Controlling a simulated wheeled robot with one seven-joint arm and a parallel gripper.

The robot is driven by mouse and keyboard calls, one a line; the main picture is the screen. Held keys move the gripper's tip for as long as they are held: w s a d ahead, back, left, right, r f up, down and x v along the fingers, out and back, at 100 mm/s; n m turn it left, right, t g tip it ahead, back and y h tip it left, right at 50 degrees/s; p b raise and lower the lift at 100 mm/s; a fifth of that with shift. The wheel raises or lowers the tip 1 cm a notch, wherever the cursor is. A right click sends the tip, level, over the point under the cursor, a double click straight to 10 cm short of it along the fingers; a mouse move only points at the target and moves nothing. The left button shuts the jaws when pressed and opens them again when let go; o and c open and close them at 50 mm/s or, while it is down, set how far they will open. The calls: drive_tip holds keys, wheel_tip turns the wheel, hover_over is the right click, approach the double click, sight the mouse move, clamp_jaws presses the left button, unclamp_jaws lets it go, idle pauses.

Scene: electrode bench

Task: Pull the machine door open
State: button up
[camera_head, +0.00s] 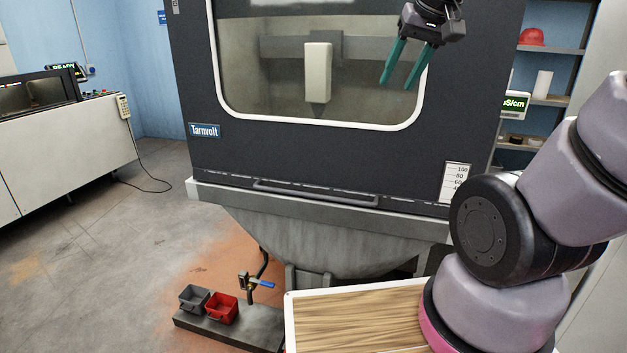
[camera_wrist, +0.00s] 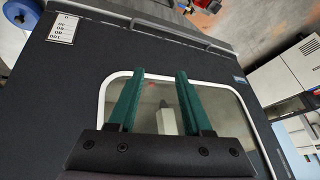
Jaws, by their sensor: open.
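The machine door (camera_head: 290,155) is a dark panel with a white-framed window, and it looks closed. A grey bar handle (camera_head: 315,193) runs along its lower edge. Through the window a pale block (camera_head: 318,72) shows inside. My gripper (camera_head: 400,82) has teal fingers, spread apart and empty, in front of the upper right of the window, well above the handle. In the wrist view the fingers of my gripper (camera_wrist: 155,80) reach across the window of the machine door (camera_wrist: 85,75). Whether they touch the glass I cannot tell.
A wooden-topped surface (camera_head: 350,318) lies in front of my arm. A grey bin (camera_head: 194,297) and a red bin (camera_head: 221,308) stand on a low platform at lower left. A white cabinet machine (camera_head: 65,150) is at left, shelves (camera_head: 550,100) at right. Floor at left is clear.

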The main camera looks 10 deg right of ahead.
drive_tip(key=w+a+f+n+g, duration=0.1)
drive_tip(key=w+a+f+n, duration=0.15)
drive_tip(key=w, duration=0.25)
drive_tip(key=w+a+f+n+g, duration=0.1)
drive_tip(key=w+f+n, duration=0.15)
drive_tip(key=w, duration=0.25)
drive_tip(key=n+g+h, duration=0.2)
drive_tip(key=n, duration=0.8)
hover_over(311, 194)
drive_tip(key=s, duration=0.2)
wheel_tip(311, 194, down, 22)
drive_tip(key=f, duration=0.3)
drive_tip(key=w+f, duration=0.1)
drive_tip(key=f, duration=0.5)
drive_tip(key=shift+w+f, duration=0.4)
clamp_jaws()
